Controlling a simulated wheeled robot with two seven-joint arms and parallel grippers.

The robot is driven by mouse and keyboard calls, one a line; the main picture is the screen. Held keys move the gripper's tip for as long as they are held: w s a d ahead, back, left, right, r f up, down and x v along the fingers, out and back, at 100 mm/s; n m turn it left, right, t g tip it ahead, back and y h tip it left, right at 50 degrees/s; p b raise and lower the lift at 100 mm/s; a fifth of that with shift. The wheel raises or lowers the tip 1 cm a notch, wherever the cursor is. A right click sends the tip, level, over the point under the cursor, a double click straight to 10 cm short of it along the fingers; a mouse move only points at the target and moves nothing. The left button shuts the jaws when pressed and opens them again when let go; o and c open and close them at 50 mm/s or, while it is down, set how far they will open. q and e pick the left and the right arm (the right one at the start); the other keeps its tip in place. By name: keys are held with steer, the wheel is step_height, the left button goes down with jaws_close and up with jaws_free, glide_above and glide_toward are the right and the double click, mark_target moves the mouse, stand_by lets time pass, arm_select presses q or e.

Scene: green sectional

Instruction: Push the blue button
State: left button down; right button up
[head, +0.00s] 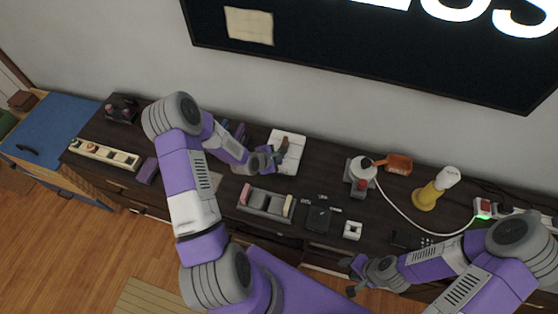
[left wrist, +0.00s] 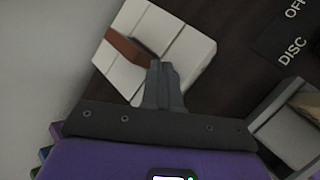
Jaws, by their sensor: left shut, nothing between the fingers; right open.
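I cannot make out a blue button in either view. My left gripper (head: 276,156) is shut and empty at a white block (head: 290,141) on the dark cabinet top. In the left wrist view the shut fingertips (left wrist: 162,68) overlap the white block (left wrist: 190,48), beside a reddish-brown bar (left wrist: 127,47) on it; I cannot tell whether they touch. A cream panel with several coloured parts (head: 104,153) lies at the cabinet's left. My right gripper (head: 354,276) is open and empty in front of the cabinet's front edge.
A grey compartmented holder (head: 268,203), a black box (head: 318,217) and a small white block (head: 352,230) stand near the front edge. A grey-white device with a red part (head: 360,177), an orange item (head: 398,163) and a yellow bottle (head: 430,194) stand right. A screen (head: 350,45) hangs above.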

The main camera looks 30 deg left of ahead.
arm_select(q)
step_height(320, 180, up, 6)
steer(key=p, duration=0.4)
stand_by(0.3)
